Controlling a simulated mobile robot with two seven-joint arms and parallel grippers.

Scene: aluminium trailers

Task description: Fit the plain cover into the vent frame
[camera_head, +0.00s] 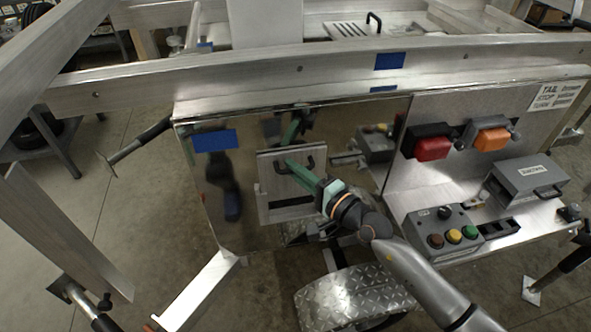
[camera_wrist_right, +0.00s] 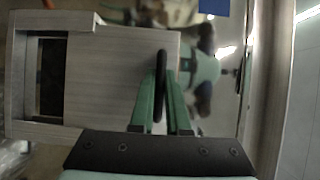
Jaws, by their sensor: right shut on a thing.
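The plain cover (camera_head: 272,173) is a flat grey plate with a black handle (camera_wrist_right: 160,85). My right gripper (camera_head: 292,167) is shut on this handle, its green fingers on either side of it in the wrist view. The vent frame (camera_wrist_right: 50,127) is a pale metal surround on the shiny panel. Its dark opening (camera_wrist_right: 50,75) shows at the left of the wrist view and below the plate in the head view. The plate covers part of the frame, is offset from the opening and looks roughly parallel to it. I cannot tell whether they touch. My left gripper is out of view.
A slatted vent cover (camera_head: 350,29) with a black handle lies at the back. At right are red (camera_head: 433,148) and orange (camera_head: 490,138) lamps, a button box (camera_head: 440,235) and a grey case (camera_head: 527,181). A metal beam (camera_head: 300,70) crosses above the panel; a treadplate fender (camera_head: 350,298) is below.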

